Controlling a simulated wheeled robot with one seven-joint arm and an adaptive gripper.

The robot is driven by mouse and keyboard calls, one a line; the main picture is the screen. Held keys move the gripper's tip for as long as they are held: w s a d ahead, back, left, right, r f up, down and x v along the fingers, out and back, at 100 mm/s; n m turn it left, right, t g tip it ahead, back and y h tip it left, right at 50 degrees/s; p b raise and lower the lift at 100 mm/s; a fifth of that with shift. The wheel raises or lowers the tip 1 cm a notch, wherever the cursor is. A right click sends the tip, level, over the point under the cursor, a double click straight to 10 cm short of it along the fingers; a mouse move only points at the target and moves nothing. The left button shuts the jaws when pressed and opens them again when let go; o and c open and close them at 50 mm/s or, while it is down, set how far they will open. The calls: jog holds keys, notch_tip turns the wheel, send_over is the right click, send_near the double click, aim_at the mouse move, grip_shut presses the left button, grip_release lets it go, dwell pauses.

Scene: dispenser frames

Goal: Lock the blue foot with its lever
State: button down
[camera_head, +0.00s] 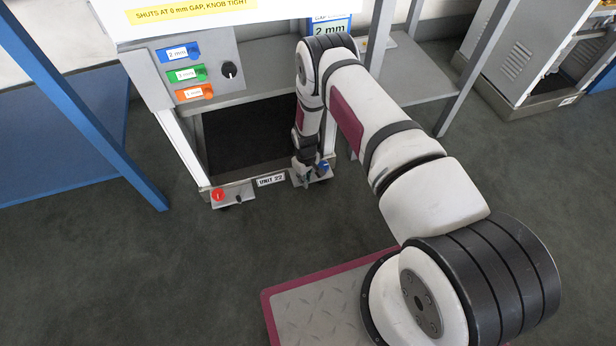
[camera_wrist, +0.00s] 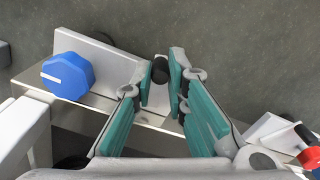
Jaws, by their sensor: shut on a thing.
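The blue foot's knob (camera_wrist: 67,76) is a faceted blue knob with a white mark, on a pale plate (camera_wrist: 100,62) at the left of the wrist view. In the head view the blue knob (camera_head: 323,166) sits at the frame's lower right corner. My gripper (camera_wrist: 162,82) is low at that corner, beside the blue knob and apart from it. Its teal-padded fingers are closed around a small dark lever (camera_wrist: 160,68), of which only the dark end shows between the tips. The lever's angle is hidden by the fingers.
A red knob (camera_head: 218,195) with a small dark lever (camera_head: 238,198) is on the frame's left corner. The label UNIT 22 (camera_head: 271,180) is between the corners. Blue, green and orange tags (camera_head: 187,72) and a black knob (camera_head: 229,70) are above. Floor in front is clear.

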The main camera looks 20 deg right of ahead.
jog(key=shift+w+a+m, duration=0.1)
jog(key=shift+a+m, duration=0.6)
jog(key=shift+m, duration=0.8)
jog(key=shift+w+a+m, duration=0.1)
jog(key=shift+a+m, duration=0.55)
jog(key=shift+m, duration=0.85)
jog(key=shift+w+a+m, duration=0.1)
jog(key=shift+a+m, duration=0.6)
jog(key=shift+m, duration=0.8)
jog(key=shift+a, duration=0.1)
jog(key=c, duration=1.6)
grip_release()
jog(key=shift+o, duration=0.2)
notch_tip(320, 180, up, 12)
